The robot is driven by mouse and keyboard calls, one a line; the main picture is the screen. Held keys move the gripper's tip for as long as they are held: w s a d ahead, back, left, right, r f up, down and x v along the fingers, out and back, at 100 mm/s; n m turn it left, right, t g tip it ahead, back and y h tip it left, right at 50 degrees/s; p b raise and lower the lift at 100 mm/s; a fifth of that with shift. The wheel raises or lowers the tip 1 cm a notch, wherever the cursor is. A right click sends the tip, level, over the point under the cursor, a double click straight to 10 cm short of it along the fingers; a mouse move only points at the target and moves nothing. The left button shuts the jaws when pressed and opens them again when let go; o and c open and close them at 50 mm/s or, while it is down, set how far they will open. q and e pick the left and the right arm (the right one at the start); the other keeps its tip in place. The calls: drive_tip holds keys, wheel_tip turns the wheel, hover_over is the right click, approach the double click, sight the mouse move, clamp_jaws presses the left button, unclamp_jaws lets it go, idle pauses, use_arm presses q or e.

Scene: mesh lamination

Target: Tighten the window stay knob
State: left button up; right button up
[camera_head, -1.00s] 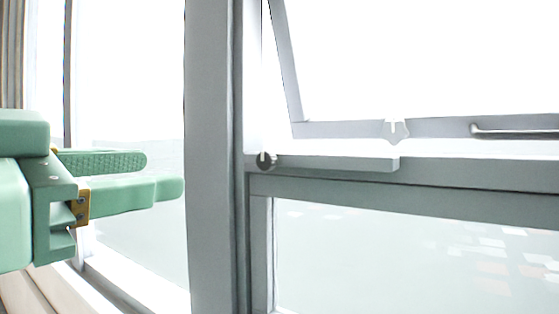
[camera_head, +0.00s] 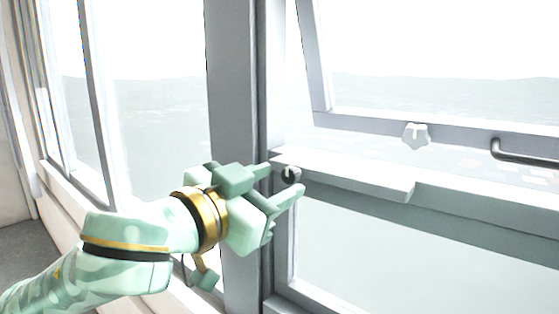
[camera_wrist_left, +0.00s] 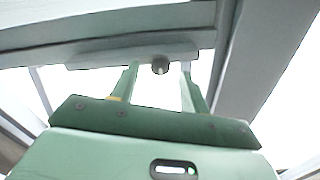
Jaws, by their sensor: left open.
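A small dark round knob (camera_head: 291,174) with a pale mark on its face sits at the left end of a pale stay bar (camera_head: 350,178) on the window frame. My left gripper (camera_head: 283,181) is open, with its fingertips on either side of this knob in the head view. In the left wrist view the knob (camera_wrist_left: 160,67) shows between the two fingertips (camera_wrist_left: 159,75), with a gap to each. I cannot tell how deep it lies between them. A white lobed knob (camera_head: 416,135) sits on the tilted sash's lower rail. My right gripper is not in view.
A dark bar handle (camera_head: 525,152) is on the sash rail at the right. A thick vertical post (camera_head: 235,100) stands left of the knob, behind my left wrist. The tilted sash (camera_head: 370,124) is open above the stay bar. The space in front of the right panes is clear.

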use_arm(q)
drive_tip(key=shift+x, duration=1.05)
drive_tip(key=shift+s+a, duration=0.1)
drive_tip(key=c, duration=1)
